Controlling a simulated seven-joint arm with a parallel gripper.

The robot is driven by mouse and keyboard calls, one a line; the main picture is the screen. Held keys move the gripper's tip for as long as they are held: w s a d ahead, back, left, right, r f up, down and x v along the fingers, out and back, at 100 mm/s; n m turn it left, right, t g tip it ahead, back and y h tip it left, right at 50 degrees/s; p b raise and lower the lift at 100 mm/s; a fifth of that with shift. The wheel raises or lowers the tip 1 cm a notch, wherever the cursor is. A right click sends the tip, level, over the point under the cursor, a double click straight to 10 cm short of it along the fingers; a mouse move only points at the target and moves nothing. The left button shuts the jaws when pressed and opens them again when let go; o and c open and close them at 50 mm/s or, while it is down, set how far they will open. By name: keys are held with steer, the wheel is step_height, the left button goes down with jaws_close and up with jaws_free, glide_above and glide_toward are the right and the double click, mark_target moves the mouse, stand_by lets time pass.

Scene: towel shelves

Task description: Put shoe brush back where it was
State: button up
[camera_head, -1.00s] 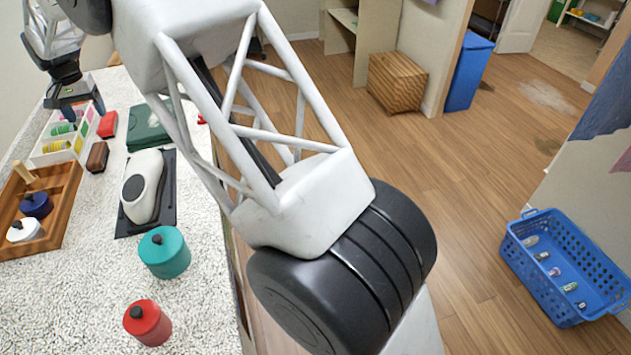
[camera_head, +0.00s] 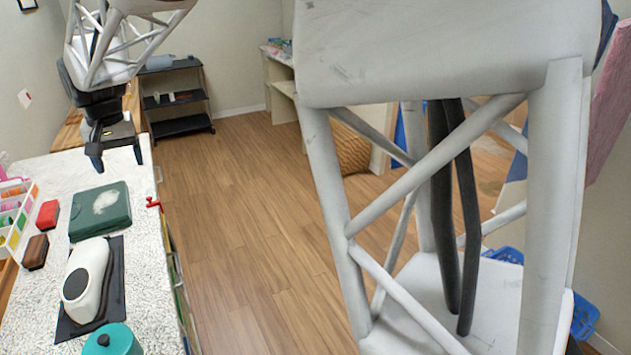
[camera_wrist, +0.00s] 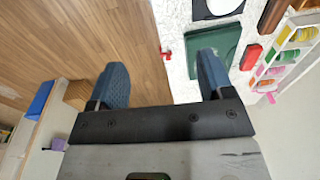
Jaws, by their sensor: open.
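My gripper (camera_head: 117,156) is open and empty, held above the far end of the speckled counter. In the wrist view its two blue-grey fingers stand wide apart (camera_wrist: 163,66) with nothing between them. A small dark-brown block (camera_head: 35,252), which may be the shoe brush, lies on the counter beside a red block (camera_head: 47,214); I cannot make out bristles. The brown block also shows at the top right of the wrist view (camera_wrist: 274,16). A dark shelf rack (camera_head: 178,98) stands beyond the counter, with small items on its middle shelf, too small to identify.
A green box (camera_head: 101,212) with a pale patch, a white device on a black mat (camera_head: 116,290) and a teal pot (camera_head: 113,340) stand on the counter. A white tray of colored spools (camera_head: 15,222) is at left. A red clamp (camera_head: 153,202) sits at the edge. The floor is open.

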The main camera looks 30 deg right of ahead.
steer(key=s+d+f+t, duration=0.1)
steer(key=s+d, duration=1)
steer(key=s, duration=0.3)
steer(key=s+d, duration=1.1)
steer(key=s, duration=0.3)
steer(key=s+d+f, duration=0.1)
steer(key=s+f, duration=0.1)
steer(key=s, duration=0.3)
steer(key=s+d+f, duration=0.2)
steer(key=s+f, duration=0.1)
steer(key=s, duration=0.3)
steer(key=shift+d+t+h, duration=0.3)
